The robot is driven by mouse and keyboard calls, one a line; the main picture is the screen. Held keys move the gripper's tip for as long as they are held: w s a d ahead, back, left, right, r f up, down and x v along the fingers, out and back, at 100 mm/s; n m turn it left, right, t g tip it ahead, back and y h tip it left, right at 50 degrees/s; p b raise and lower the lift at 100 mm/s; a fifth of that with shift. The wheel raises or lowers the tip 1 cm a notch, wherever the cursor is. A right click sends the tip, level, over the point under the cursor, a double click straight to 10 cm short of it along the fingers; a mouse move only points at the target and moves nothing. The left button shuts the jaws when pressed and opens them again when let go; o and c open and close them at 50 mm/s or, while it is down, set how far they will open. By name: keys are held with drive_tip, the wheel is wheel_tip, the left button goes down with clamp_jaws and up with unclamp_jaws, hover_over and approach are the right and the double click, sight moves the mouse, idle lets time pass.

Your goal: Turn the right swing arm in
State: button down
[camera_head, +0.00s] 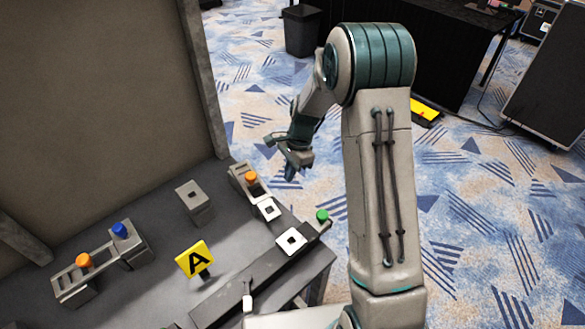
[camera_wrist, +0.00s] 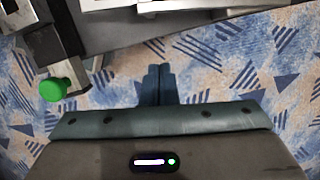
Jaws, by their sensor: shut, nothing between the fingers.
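A dark bar (camera_head: 305,240) with a green knob (camera_head: 321,215) at its outer end sticks out past the right edge of the grey table in the head view. It is the rightmost arm-like part, but I cannot tell for sure that it is the right swing arm. The green knob also shows at the left of the wrist view (camera_wrist: 54,90). My gripper (camera_head: 290,174) is beyond the table's right edge, over the carpet, apart from the knob. Its fingers (camera_wrist: 158,75) are together and empty in the wrist view, to the right of the knob.
A fixture with orange and blue knobs (camera_head: 103,262) stands at left. A grey panel (camera_head: 90,90) rises behind. Carpet lies open at right.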

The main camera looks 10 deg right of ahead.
drive_tip(key=shift+s+a+f+b, duration=0.15)
drive_tip(key=shift+s+a+f, duration=0.2)
drive_tip(key=shift+a, duration=0.35)
drive_tip(key=shift+s+a+f+b, duration=0.15)
drive_tip(key=shift+s+a+f, duration=0.2)
drive_tip(key=shift+a, duration=0.35)
drive_tip(key=shift+s+a+f+b, duration=0.15)
drive_tip(key=shift+s+a+f, duration=0.1)
drive_tip(key=shift+a+f, duration=0.35)
drive_tip(key=shift+a+r, duration=0.15)
drive_tip(key=shift+a, duration=0.05)
